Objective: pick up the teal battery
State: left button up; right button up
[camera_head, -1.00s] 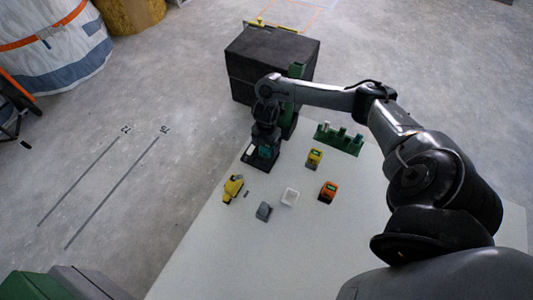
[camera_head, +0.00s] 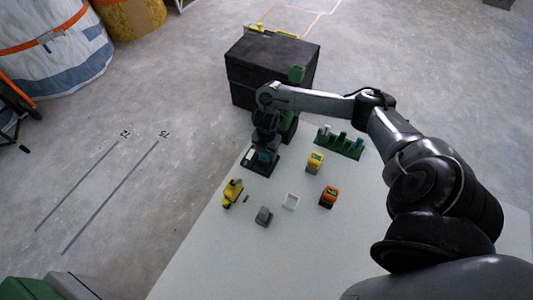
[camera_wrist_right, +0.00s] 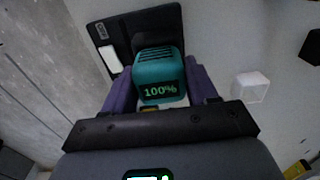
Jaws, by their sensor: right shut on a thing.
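The teal battery (camera_wrist_right: 159,72) shows "100%" on its display in the right wrist view, between the two purple fingers of my right gripper (camera_wrist_right: 161,88). The gripper is shut on it. In the head view, my right gripper (camera_head: 265,147) points down and the teal battery (camera_head: 264,157) is partly hidden beneath it. A dark charger base (camera_wrist_right: 119,45) with a white patch lies behind and below the battery; it also shows in the head view (camera_head: 258,167). I cannot tell whether the battery touches the base. My left gripper is not in view.
On the pale table (camera_head: 235,245) stand a yellow tool (camera_head: 232,193), a grey block (camera_head: 264,216), a white open box (camera_head: 290,201), a yellow battery (camera_head: 315,162), an orange one (camera_head: 328,197) and a green rack (camera_head: 339,143). A black crate (camera_head: 272,70) is behind.

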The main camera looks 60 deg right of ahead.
jog(key=shift+r, duration=0.1)
jog(key=shift+r+p, duration=0.7)
jog(key=shift+r, duration=0.05)
notch_tip(320, 180, up, 3)
jog(key=p, duration=0.2)
jog(key=shift+r+p, duration=0.15)
jog(key=shift+p, duration=0.15)
jog(key=s+d+r+p, duration=0.6)
jog(key=s, duration=0.4)
